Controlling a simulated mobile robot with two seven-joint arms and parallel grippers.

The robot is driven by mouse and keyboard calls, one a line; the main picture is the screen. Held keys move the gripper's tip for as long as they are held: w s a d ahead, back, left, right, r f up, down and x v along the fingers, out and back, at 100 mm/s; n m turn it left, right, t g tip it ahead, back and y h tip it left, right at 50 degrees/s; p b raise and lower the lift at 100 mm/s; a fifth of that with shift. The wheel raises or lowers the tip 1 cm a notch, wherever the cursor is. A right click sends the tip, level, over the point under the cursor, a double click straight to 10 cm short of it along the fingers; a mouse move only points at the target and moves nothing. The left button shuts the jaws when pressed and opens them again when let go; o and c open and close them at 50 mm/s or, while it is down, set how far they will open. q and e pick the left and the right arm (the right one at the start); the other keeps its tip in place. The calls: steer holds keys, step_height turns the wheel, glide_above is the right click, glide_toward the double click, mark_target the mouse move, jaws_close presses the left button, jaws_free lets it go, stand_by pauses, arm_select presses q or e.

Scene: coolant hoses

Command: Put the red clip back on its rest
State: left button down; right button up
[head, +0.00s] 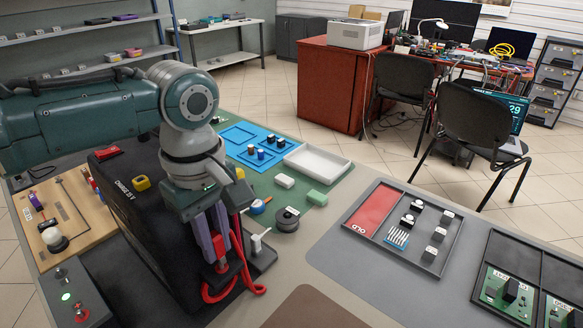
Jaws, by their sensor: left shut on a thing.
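My left gripper (218,262) points down in front of the black box and is shut on the red clip (221,246). The clip shows as a red piece between the two purple-grey fingers, which partly hide it. A red lead (225,292) loops below and beside the fingers, onto the grey surface. A small dark stand with a pale upright part (258,243) is just right of the gripper; I cannot tell whether it is the clip's rest. My right gripper is not in view.
The black box (150,226), marked "CHARGE 15 V", stands left of the gripper. A black spool (287,219), a white tray (317,161) and a sectioned tray (400,186) lie to the right. The grey mat (375,268) has bare room.

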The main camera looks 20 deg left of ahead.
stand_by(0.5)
arm_select(q)
steer(key=shift+f+p, duration=0.1)
steer(key=shift+p, duration=0.25)
steer(key=shift+p, duration=0.3)
steer(key=shift+f, duration=0.1)
stand_by(0.5)
steer(key=shift+f, duration=0.25)
steer(key=shift+f, duration=0.45)
stand_by(1.1)
